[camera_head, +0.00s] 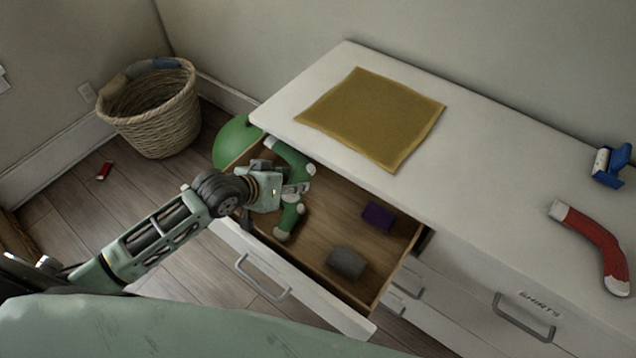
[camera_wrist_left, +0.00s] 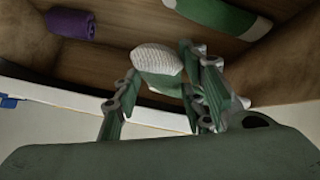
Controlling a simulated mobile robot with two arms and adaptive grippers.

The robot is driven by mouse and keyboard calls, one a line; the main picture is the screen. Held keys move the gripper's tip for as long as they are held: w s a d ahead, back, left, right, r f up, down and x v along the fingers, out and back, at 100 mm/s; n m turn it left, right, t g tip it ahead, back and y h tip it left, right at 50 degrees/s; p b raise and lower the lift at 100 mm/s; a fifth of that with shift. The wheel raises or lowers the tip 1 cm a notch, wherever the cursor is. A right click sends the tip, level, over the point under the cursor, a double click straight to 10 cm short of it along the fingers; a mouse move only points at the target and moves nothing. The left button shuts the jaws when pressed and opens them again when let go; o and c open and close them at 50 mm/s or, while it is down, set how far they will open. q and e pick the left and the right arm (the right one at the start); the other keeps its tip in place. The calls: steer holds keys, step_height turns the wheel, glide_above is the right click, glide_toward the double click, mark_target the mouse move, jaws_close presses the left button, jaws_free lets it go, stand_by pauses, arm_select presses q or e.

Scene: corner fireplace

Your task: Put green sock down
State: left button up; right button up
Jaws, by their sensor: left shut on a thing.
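My left gripper (camera_head: 292,188) is over the left part of an open drawer (camera_head: 335,222). It is shut on a green sock (camera_head: 290,222) with white ends, which hangs at the drawer's left side. In the left wrist view the white knit end of this sock (camera_wrist_left: 158,62) shows between the fingers, above the drawer floor. Whether the sock touches the floor I cannot tell. My right gripper is not in view.
A purple rolled sock (camera_head: 377,216) and a grey rolled sock (camera_head: 346,263) lie in the drawer's right part. A mustard cloth (camera_head: 375,115), a red sock (camera_head: 595,243) and a blue item (camera_head: 610,166) are on the dresser top. A wicker basket (camera_head: 155,118) stands on the floor.

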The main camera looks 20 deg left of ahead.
mark_target(305, 178)
arm_select(q)
steer(key=w+f, duration=0.1)
steer(key=w+d+f, duration=0.1)
steer(key=w, duration=0.1)
steer(key=w+d, duration=0.1)
steer(key=shift+w+f, duration=0.4)
steer(key=shift+w+d+f, duration=0.25)
steer(key=shift+w, duration=0.2)
steer(key=x, duration=0.3)
steer(key=shift+w+d+f+b, duration=0.15)
steer(key=shift+w+b, duration=0.15)
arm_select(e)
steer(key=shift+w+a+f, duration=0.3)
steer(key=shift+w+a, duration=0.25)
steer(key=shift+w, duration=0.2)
arm_select(q)
steer(key=shift+s, duration=0.1)
steer(key=shift+f, duration=0.55)
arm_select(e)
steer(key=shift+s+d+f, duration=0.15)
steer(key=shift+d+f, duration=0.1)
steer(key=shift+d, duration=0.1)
arm_select(q)
steer(key=o, duration=0.9)
